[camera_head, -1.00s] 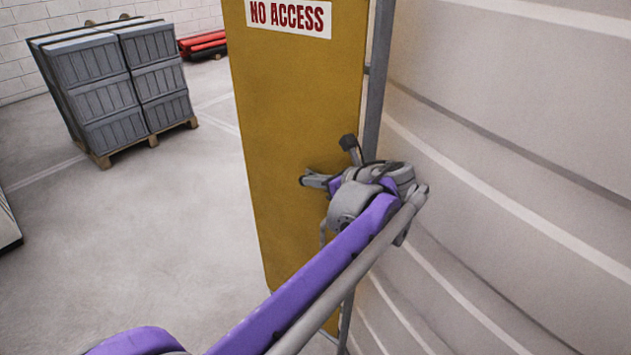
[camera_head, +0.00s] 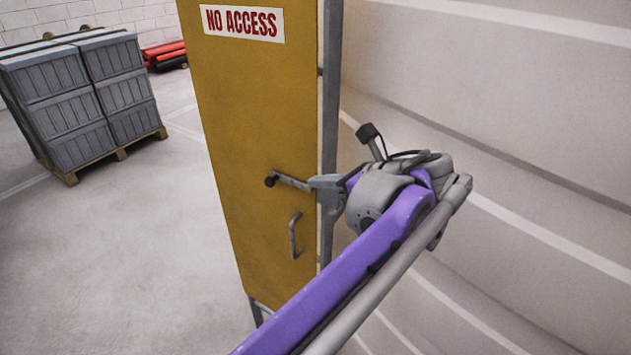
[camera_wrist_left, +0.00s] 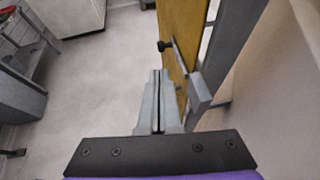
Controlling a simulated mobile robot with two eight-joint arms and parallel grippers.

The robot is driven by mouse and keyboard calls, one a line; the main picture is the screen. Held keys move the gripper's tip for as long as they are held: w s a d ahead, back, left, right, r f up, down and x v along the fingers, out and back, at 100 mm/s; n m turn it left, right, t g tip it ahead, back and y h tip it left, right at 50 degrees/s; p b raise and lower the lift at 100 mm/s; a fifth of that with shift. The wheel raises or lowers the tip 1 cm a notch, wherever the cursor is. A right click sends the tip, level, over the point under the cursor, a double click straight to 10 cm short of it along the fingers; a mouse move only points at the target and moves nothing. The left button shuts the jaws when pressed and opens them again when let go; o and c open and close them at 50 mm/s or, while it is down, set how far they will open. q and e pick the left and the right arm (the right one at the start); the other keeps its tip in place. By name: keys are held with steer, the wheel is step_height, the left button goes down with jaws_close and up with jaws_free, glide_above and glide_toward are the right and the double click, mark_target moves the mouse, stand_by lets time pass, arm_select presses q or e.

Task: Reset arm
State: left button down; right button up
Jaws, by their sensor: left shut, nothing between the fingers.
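My left gripper (camera_head: 324,185) is at the far end of my purple arm, beside the right edge of the yellow door panel marked NO ACCESS (camera_head: 243,110). In the left wrist view its two fingers (camera_wrist_left: 158,76) are together with nothing between them. A lever with a black knob (camera_head: 271,181) shows just left of the gripper; in the wrist view the lever (camera_wrist_left: 183,62) lies right of the fingers, apart from them in the picture. My right gripper is not in view.
A U-shaped handle (camera_head: 295,236) is on the door below the lever. A grey post (camera_head: 331,90) edges the door, with a pale striped wall (camera_head: 520,130) at right. Grey crates (camera_head: 70,100) stand on a pallet at left. The floor between (camera_head: 120,240) is clear.

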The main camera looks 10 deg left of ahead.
arm_select(q)
steer(key=shift+a, duration=0.1)
steer(key=s+a+f+n+g+h, duration=0.1)
steer(key=s+a+f+n+h, duration=0.25)
steer(key=s+f+n, duration=0.35)
steer(key=s+a+f+n+g+h, duration=0.1)
steer(key=s+a+f+n+h, duration=0.2)
steer(key=s+a+f+n, duration=0.45)
steer(key=s+d+f+n+h, duration=0.2)
steer(key=s+f+n, duration=0.2)
steer(key=f, duration=0.2)
steer(key=s+d+f+n+t+h, duration=0.1)
steer(key=s+d+f+n+h, duration=0.1)
steer(key=s+f+n, duration=0.2)
step_height(320, 180, down, 4)
steer(key=shift+s+r+n+t, duration=0.3)
steer(key=shift+s+n, duration=0.1)
steer(key=shift+n, duration=0.25)
steer(key=shift+d+h, duration=0.1)
steer(key=shift+h, duration=0.15)
